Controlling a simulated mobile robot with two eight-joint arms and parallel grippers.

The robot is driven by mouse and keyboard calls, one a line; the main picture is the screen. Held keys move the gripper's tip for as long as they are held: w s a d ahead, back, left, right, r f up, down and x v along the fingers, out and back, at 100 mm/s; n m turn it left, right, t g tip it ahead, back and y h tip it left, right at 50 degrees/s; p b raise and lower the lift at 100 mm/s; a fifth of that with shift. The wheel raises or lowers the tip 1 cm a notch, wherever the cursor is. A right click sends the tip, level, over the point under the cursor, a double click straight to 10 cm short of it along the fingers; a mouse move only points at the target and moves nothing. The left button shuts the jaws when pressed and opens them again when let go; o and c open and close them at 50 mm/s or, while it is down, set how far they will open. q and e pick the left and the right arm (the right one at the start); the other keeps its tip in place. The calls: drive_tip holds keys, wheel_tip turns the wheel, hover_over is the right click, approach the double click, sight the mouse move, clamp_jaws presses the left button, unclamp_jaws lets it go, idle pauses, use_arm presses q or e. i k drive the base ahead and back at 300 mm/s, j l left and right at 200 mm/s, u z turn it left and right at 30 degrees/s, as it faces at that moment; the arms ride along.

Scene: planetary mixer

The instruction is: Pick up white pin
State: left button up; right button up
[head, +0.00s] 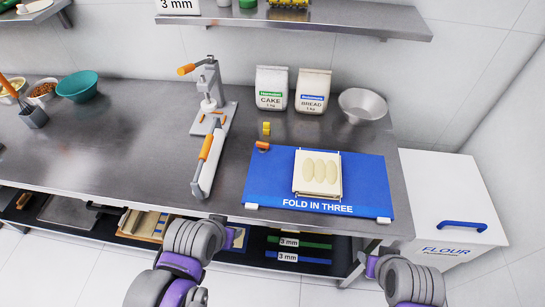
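A long whitish, pin-like piece with an orange grip (213,157) lies on the steel counter, slanting toward the front edge beside the bench press. I cannot tell if it is a loose pin or joined to the press. Small white pieces also sit at the front corners of the blue mat, one at the left (251,206) and one at the right (383,220). My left gripper (229,236) is low in front of the counter, mostly hidden by its arm. My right gripper (371,266) is lower right, also mostly hidden. Neither touches anything on the counter.
The blue mat (265,180) holds a white tray (300,194) with pale dough pieces. Behind stand the cake flour bag (271,88), bread flour bag (313,91) and a metal bowl (362,105). The press (209,88) has an orange handle. The left counter is mostly clear.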

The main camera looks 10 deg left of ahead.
sight(209, 158)
drive_tip(key=i+j+z, duration=0.15)
drive_tip(key=j, duration=0.35)
drive_tip(key=j+z, duration=0.1)
drive_tip(key=j, duration=0.4)
drive_tip(key=i+j+z, duration=0.15)
drive_tip(key=j, duration=0.4)
drive_tip(key=k, duration=0.05)
